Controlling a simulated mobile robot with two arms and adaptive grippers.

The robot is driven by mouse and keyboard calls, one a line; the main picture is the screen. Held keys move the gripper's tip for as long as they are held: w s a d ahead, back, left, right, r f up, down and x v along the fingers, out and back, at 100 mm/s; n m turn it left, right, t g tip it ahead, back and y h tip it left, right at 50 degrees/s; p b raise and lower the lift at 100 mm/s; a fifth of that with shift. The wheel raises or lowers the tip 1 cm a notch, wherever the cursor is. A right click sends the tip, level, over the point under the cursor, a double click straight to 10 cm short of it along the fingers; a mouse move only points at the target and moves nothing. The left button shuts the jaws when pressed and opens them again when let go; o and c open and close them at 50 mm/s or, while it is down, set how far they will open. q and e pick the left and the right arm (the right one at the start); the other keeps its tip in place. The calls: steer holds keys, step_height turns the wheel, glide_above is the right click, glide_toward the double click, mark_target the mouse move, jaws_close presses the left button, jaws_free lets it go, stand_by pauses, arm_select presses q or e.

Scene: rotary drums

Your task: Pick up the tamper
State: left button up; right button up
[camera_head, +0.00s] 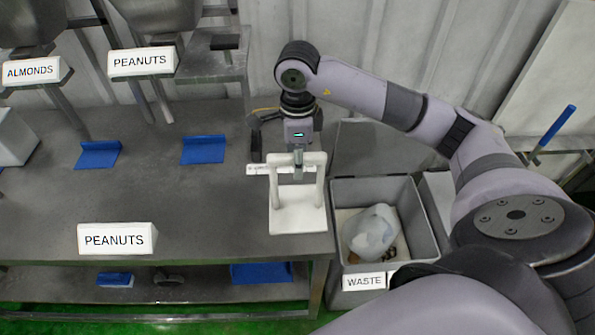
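The tamper (297,215) is a white square plate with two uprights and a crossbar handle. It stands upright on the right end of the grey metal table (200,225). My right gripper (298,166) comes down from above at the middle of the crossbar. One grey finger shows in front of the bar; the other finger is hidden, so I cannot tell whether the grip is closed. The plate appears to rest on the table. My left gripper is not in view.
A grey waste bin (424,225) holding a crumpled pale bag (370,233) stands right of the table. Blue brackets (203,150) and a PEANUTS sign (117,238) sit on the table. Hoppers on metal legs stand at the back left. The table's middle is clear.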

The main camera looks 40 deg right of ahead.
steer(key=shift+f, duration=0.2)
steer(key=shift+w, duration=0.1)
steer(key=shift+c, duration=0.6)
jaws_close()
